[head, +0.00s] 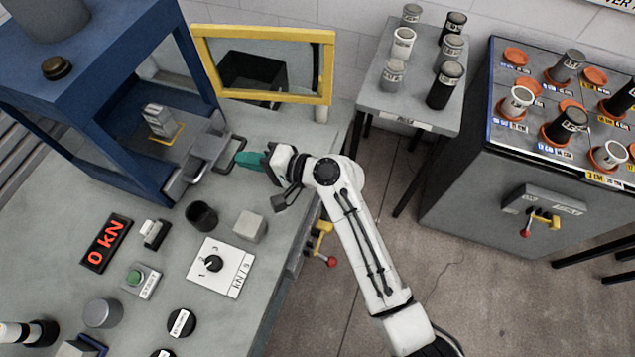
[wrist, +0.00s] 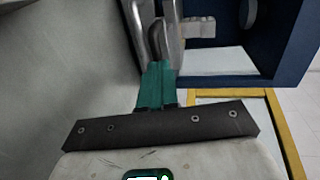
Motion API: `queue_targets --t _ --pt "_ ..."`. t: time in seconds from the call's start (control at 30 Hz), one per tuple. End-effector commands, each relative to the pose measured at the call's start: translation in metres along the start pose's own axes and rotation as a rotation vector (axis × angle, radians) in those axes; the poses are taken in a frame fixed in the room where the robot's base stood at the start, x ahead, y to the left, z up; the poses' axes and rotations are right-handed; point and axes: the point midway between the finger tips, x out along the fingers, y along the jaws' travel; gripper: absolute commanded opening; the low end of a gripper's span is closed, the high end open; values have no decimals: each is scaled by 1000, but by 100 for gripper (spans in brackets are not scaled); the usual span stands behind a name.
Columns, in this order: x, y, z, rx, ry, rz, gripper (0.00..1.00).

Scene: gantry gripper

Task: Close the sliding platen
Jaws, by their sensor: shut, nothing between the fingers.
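The sliding platen (head: 200,151) is a grey plate at the blue press frame (head: 128,75). Its right end sticks out past the frame and carries a metal loop handle (head: 236,142). A small grey specimen (head: 159,121) stands on the platen over a yellow-outlined square. My gripper (head: 238,158) has teal fingers, shut and empty, with tips at the handle. In the wrist view the fingertips (wrist: 157,68) lie against or just in front of the handle (wrist: 166,35); I cannot tell whether they touch.
A yellow-framed guard door (head: 265,95) stands open behind the handle. A side table (head: 407,100) with several cylinders stands at the back.

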Motion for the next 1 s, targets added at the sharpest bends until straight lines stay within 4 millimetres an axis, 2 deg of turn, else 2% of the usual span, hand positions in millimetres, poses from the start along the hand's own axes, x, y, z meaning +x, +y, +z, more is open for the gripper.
queue_targets --t 0.03,0.2,0.4,0.6,1.0 --pt "15 0 0 -4 -4 0 0" --pt "49 -7 0 -3 -3 0 0" --pt "75 -14 -1 -2 -1 0 0" --pt "87 -18 -1 0 0 0 0" --pt "90 -21 -2 -2 2 -4 0"
